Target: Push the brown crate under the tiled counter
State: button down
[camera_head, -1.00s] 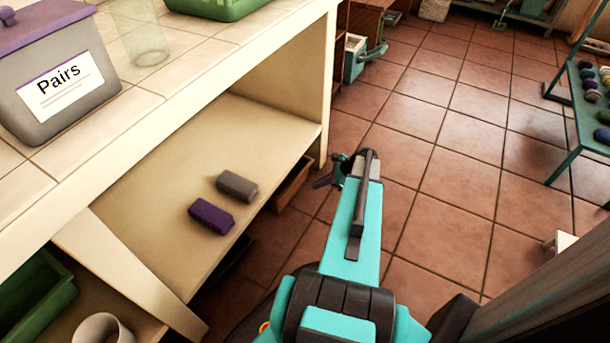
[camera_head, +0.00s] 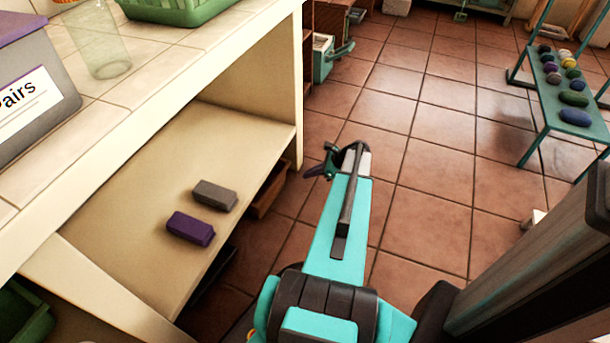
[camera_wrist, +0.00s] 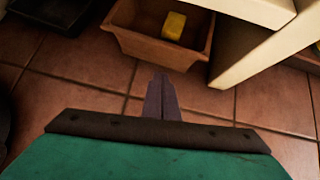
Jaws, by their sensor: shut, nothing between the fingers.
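The brown crate (camera_wrist: 140,42) is open-topped and holds a yellow block (camera_wrist: 174,26); in the head view only part of the brown crate (camera_head: 268,190) shows, low beside the shelf edge under the tiled counter (camera_head: 165,72). My gripper (camera_head: 312,172) is shut and empty, right of the crate in the head view. In the wrist view my gripper's fingertips (camera_wrist: 161,78) point at the crate's near side, with a small strip of floor seemingly between them. Contact cannot be made out clearly.
A pale support (camera_wrist: 250,55) stands right of the crate, and a dark tray (camera_wrist: 55,12) lies left of it. Grey (camera_head: 214,195) and purple (camera_head: 190,229) blocks lie on the shelf. A teal rack (camera_head: 560,115) stands at right. The tiled floor (camera_head: 430,190) between is clear.

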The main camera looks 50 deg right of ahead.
jog(key=w+r+b+x, duration=0.2)
jog(key=b+x, duration=0.3)
jog(key=x, duration=0.6)
jog(key=shift+w+a+f, duration=0.15)
jog(key=shift+a+f, duration=0.1)
jog(key=shift+a, duration=0.2)
